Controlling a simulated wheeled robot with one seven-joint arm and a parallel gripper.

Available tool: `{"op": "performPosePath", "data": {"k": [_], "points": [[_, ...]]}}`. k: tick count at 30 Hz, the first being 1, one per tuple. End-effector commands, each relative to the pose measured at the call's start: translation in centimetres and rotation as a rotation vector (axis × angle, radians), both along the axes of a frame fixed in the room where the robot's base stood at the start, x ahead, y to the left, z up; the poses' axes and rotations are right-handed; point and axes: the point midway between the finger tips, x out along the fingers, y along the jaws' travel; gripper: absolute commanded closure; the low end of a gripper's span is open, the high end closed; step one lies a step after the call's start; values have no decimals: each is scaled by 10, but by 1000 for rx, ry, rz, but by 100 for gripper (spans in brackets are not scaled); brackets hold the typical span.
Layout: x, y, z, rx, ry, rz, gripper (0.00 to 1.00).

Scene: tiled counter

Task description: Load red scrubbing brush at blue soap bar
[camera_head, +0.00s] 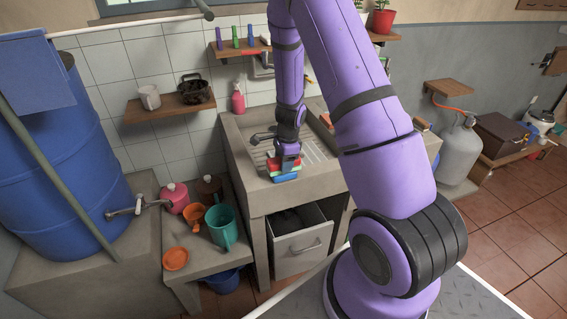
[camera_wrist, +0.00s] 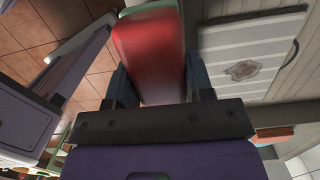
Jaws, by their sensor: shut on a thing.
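My gripper (camera_head: 287,156) is over the front of the sink counter, pointing down, and it is shut on the red scrubbing brush (camera_head: 275,162). In the wrist view the brush (camera_wrist: 152,60) is a red block with a green edge at its far end, held between my gripper's two dark fingers (camera_wrist: 162,85). The blue soap bar (camera_head: 287,178) lies on the counter's front ledge, directly below the brush in the head view. I cannot tell whether the brush touches it. The blue bar does not show clearly in the wrist view.
The concrete sink counter (camera_head: 245,193) has a ribbed drainboard (camera_head: 318,148) behind my gripper and an open drawer (camera_head: 303,243) below. A low ledge at left holds a teal pitcher (camera_head: 222,225) and orange cups. An orange block (camera_head: 326,119) lies farther back.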

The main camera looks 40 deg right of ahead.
Motion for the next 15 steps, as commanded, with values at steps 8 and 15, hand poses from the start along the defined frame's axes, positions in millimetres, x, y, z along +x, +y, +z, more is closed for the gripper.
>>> {"op": "performPosePath", "data": {"k": [8, 15], "points": [[1, 1, 21, -1, -3, 2, 71], [1, 1, 37, -1, -3, 3, 71]]}}
